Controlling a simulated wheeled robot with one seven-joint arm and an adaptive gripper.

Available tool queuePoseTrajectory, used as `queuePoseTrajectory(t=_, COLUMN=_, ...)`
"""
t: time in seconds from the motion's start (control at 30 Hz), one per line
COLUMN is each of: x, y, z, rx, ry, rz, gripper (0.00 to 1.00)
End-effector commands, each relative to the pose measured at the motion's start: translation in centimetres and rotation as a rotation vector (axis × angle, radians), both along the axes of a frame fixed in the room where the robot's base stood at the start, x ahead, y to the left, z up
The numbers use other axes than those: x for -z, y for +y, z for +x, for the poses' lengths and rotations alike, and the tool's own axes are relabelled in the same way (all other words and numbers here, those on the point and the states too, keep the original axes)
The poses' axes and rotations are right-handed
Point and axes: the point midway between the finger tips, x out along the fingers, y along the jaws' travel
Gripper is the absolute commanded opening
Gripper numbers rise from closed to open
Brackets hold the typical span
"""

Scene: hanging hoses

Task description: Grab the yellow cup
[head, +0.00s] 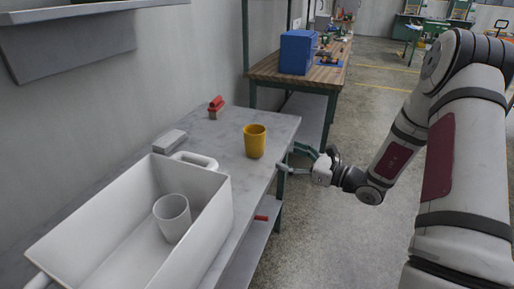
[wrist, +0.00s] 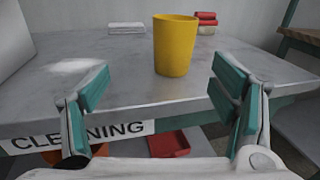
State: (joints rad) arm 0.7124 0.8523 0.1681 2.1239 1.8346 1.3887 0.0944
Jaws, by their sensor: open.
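The yellow cup (head: 254,141) stands upright on the grey table (head: 270,122), near its right edge in the head view. In the wrist view the yellow cup (wrist: 175,46) is upright just beyond the fingertips, a little right of centre. My gripper (head: 291,158) is at the table's right edge, to the right of the cup and apart from it. In the wrist view my gripper (wrist: 160,85) has its two teal-padded fingers spread wide with nothing between them.
A white bin (head: 215,215) holding a white cup (head: 172,217) stands on the near part of the table. A red-handled brush (head: 216,107) and a grey block (head: 169,141) lie behind. A blue box (head: 298,52) is on a wooden bench. A red item (wrist: 168,144) is below the tabletop.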

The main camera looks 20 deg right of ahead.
Motion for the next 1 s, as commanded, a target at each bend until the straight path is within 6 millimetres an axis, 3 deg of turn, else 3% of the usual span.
queuePoseTrajectory(t=0.17, x=1.4, y=-1.2, z=1.0, rx=0.058, ry=0.011, rz=0.04, gripper=0.79)
queuePoseTrajectory(t=0.6, x=1.5, y=3.1, z=6.8, rx=0.056, ry=0.012, rz=0.038, gripper=0.79)
queuePoseTrajectory(t=1.0, x=2.0, y=4.8, z=9.1, rx=0.056, ry=0.012, rz=0.038, gripper=0.79)
